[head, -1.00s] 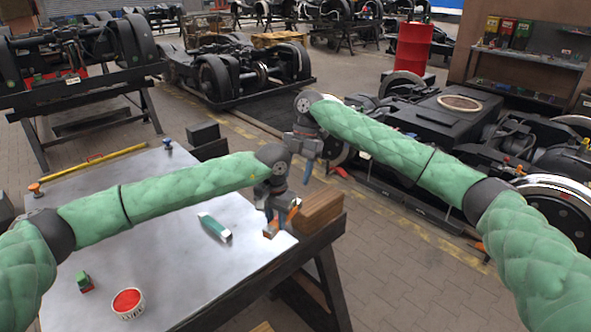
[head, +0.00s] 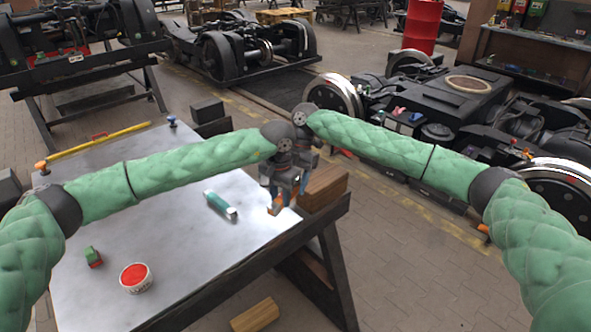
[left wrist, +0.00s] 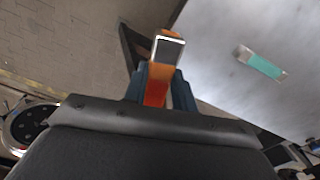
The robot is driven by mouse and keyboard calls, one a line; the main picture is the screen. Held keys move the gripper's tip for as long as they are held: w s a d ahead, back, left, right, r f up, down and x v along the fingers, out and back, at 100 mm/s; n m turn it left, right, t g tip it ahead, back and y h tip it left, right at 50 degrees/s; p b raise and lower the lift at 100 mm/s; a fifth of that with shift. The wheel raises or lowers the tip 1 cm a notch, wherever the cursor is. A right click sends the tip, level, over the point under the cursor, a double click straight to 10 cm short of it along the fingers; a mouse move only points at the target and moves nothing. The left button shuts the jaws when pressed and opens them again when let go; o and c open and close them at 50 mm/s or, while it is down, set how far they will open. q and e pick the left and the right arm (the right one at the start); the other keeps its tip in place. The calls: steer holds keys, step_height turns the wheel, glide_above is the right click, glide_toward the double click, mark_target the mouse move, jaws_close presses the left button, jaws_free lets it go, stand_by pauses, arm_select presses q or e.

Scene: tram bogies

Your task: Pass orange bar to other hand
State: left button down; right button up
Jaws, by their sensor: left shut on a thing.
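My left gripper (head: 275,192) is over the right edge of the metal table. It is shut on the orange bar (head: 275,208), and only a small part of the bar shows below the fingers in the head view. In the left wrist view the orange bar (left wrist: 157,88) stands out between the two dark blue fingers, with a dark, light-rimmed end. My right gripper (head: 303,182) is close beside the left one, on its right. The two overlap in the head view, so whether the right one touches the bar or how its fingers stand is unclear.
The metal table (head: 185,245) carries a teal-and-white object (head: 221,205), a round red-topped tin (head: 135,277), a small green-and-red block (head: 93,257) and a yellow rod (head: 100,139). Wooden blocks (head: 323,188) sit at the right edge, close to both grippers.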

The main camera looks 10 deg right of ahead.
steer(key=shift+s+a+f, duration=0.15)
steer(key=shift+s+f, duration=0.05)
steer(key=shift+f, duration=0.4)
steer(key=shift+c, duration=0.4)
steer(key=c, duration=1.1)
arm_select(q)
steer(key=c, duration=1.1)
jaws_free()
arm_select(e)
steer(key=shift+o, duration=0.2)
arm_select(q)
steer(key=shift+o, duration=0.2)
steer(key=shift+r, duration=0.1)
